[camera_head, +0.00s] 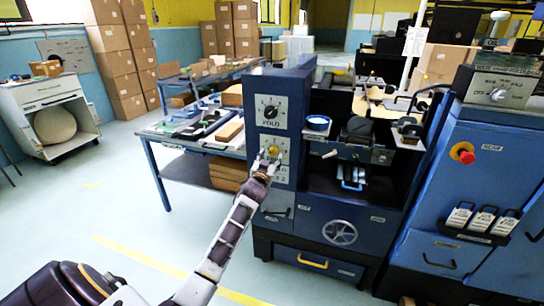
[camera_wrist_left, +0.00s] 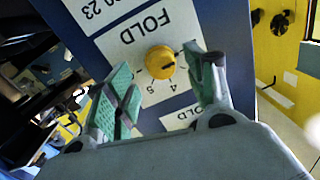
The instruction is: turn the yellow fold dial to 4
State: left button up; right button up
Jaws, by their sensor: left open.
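The yellow fold dial (camera_wrist_left: 161,61) is a round knob on a white plate marked FOLD, upside down in the left wrist view. The digits 4 and 5 show beside it on the plate; where its pointer stands is too small to tell. In the head view the dial (camera_head: 273,150) sits on the blue machine's front panel, partly behind my fingers. My left gripper (camera_head: 267,160) is at the dial. In the left wrist view its green-padded fingers (camera_wrist_left: 165,80) are open on either side of the knob, with gaps visible. My right gripper is not in view.
A black dial (camera_head: 270,112) on another white FOLD plate is just above. The blue machine (camera_head: 318,218) has a handwheel (camera_head: 340,232) lower down. A red button (camera_head: 463,153) is on the right cabinet. A work table (camera_head: 190,165) stands left; the floor in front is clear.

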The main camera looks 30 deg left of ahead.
aim_at(273, 153)
pick_arm(q)
jog(key=shift+x, duration=1.45)
jog(key=shift+w, duration=0.15)
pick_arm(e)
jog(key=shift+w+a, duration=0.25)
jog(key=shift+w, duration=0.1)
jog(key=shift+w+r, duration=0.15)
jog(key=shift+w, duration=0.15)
